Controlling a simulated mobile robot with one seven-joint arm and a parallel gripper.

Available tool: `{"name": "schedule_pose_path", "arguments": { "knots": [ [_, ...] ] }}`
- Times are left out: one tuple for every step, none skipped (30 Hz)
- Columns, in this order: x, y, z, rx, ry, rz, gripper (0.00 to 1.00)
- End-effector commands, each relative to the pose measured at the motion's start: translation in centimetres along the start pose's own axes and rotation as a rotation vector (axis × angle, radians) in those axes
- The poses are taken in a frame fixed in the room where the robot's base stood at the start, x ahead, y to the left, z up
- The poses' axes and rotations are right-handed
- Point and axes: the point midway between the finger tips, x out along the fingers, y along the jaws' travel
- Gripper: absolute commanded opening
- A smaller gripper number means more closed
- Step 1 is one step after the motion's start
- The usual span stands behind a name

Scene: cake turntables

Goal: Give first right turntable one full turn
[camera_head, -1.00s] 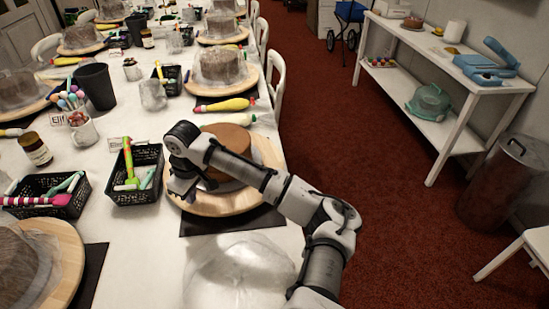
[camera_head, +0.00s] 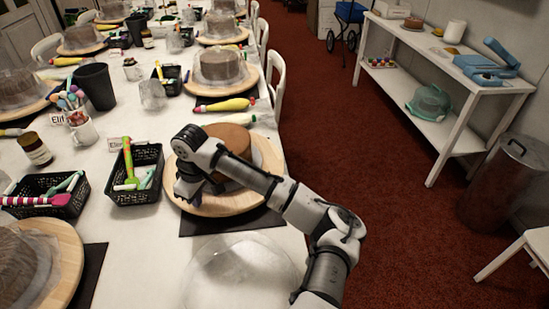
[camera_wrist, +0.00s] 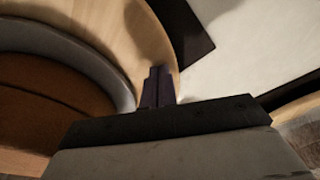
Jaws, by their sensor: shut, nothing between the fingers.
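The first right turntable (camera_head: 233,201) is a round pale wooden board on a dark mat, nearest me on the table's right side. A brown cake (camera_head: 234,138) sits on it, with clear wrap around its base. My gripper (camera_head: 186,194) is low over the left part of the board, with my arm crossing in front of the cake. In the wrist view the shut, empty fingertips (camera_wrist: 158,86) are at the board's rim (camera_wrist: 150,45), beside the cake (camera_wrist: 50,95). I cannot tell whether they touch the wood.
A black basket of tools (camera_head: 136,190) stands close to the left of the board. A clear dome (camera_head: 240,275) lies on the table in front. A yellow piping bag (camera_head: 225,105) lies behind. More wrapped cakes on turntables line the table. Red floor is open to the right.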

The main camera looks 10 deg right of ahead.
Motion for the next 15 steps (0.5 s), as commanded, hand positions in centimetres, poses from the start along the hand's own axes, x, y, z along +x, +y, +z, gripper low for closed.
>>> {"name": "schedule_pose_path", "arguments": {
  "knots": [
    [-0.2,0.2,0.9,0.005,0.003,-0.002,0.0],
    [-0.2,0.3,1.3,0.005,0.003,-0.001,0.0],
    [-0.3,0.4,1.9,0.005,0.002,0.0,0.0],
    [-0.4,0.5,2.3,0.004,0.002,-0.001,0.0],
    [-0.4,0.6,2.8,0.005,0.002,-0.001,0.0],
    [-0.5,0.7,3.3,0.004,0.003,-0.001,0.0],
    [-0.5,0.7,3.6,0.004,0.002,-0.001,0.0],
    [-0.6,0.8,3.9,0.004,0.002,-0.001,0.0],
    [-0.6,0.9,4.2,0.003,0.001,-0.001,0.0],
    [-0.7,0.9,4.4,0.002,0.001,-0.001,0.0],
    [-0.7,0.9,4.5,0.001,0.001,-0.001,0.0],
    [-0.7,0.9,4.6,0.001,0.001,-0.001,0.0],
    [-0.7,0.9,4.6,0.001,0.001,0.0,0.0],
    [-0.7,0.9,4.6,0.001,0.001,0.0,0.0],
    [-0.7,0.9,4.6,0.0,0.001,0.0,0.0]
  ]
}}
